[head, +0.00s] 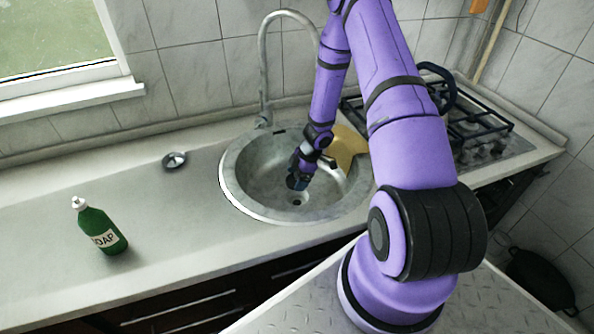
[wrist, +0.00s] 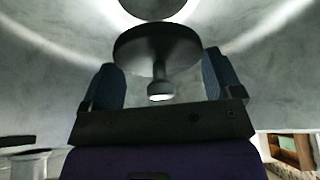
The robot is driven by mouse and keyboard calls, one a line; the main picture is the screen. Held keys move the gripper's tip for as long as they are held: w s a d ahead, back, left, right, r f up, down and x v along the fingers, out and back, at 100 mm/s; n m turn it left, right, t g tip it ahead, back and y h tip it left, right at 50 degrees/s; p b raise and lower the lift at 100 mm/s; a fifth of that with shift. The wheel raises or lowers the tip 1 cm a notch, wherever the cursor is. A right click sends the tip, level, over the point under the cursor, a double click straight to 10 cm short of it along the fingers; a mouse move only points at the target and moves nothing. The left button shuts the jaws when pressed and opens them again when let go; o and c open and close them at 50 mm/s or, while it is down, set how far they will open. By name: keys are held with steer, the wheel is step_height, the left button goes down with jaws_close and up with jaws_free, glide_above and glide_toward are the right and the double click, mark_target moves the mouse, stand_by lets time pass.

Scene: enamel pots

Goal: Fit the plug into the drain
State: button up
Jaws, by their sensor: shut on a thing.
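The plug (wrist: 157,50) is a dark round disc with a short stem and a pale knob end, seen in the wrist view. My gripper (wrist: 162,80) is shut on it, with one blue pad at each side of the disc and the knob toward the palm. In the head view my gripper (head: 296,184) is down inside the sink bowl, just above and left of the drain (head: 297,202). The drain also shows as a dark round opening (wrist: 152,8) at the top of the wrist view, cut by the edge. The plug cannot be made out in the head view.
The round steel sink (head: 231,188) has a tall curved tap (head: 263,70) behind it. A yellow cloth (head: 347,146) hangs at its right rim. A small round metal piece (head: 174,160) and a green soap bottle (head: 100,229) stand left. A stove (head: 480,135) is right.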

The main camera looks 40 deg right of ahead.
steer(key=shift+f, duration=2.7)
steer(key=shift+f, duration=0.95)
